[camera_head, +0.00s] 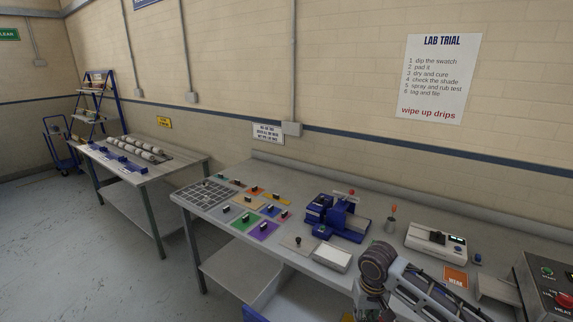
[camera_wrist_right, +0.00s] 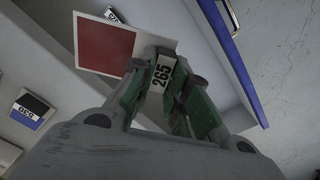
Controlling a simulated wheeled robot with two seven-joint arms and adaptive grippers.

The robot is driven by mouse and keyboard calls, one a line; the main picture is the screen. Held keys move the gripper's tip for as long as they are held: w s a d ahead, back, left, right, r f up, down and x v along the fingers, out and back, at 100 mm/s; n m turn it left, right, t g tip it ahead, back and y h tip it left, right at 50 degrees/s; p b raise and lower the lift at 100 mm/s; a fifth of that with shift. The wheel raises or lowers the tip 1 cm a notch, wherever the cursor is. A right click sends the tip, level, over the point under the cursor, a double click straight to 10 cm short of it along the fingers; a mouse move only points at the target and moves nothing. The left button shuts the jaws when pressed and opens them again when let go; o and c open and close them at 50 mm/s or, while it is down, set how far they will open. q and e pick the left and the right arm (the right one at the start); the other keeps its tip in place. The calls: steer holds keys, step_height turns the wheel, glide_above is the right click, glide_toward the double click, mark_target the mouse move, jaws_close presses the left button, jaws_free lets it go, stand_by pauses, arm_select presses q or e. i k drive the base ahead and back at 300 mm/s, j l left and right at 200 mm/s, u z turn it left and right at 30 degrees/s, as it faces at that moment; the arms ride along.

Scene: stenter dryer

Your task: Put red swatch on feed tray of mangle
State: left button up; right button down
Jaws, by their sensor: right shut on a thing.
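The red swatch (camera_wrist_right: 103,45), a red square on a pale card, shows in the right wrist view. My right gripper (camera_wrist_right: 158,88) is shut on its tag (camera_wrist_right: 163,72), marked 265, and the card sticks out beyond the fingertips. In the head view my right arm comes in at the bottom, but its fingers and the red swatch cannot be made out there. The mangle (camera_head: 340,216) appears to be the blue machine on the bench, with a grey tray surface at its side. My left gripper is in neither view.
Several coloured swatches with black clips (camera_head: 262,229) lie left of the blue machine beside a grey grid (camera_head: 208,193). A white box (camera_head: 332,258) sits in front of it.

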mark_target(353, 220)
steer(key=l+u, duration=0.3)
steer(key=k+l+u, duration=0.2)
steer(key=l+u, duration=0.15)
steer(key=k+l+u, duration=0.15)
steer(key=l+u, duration=0.15)
steer(key=l, duration=0.15)
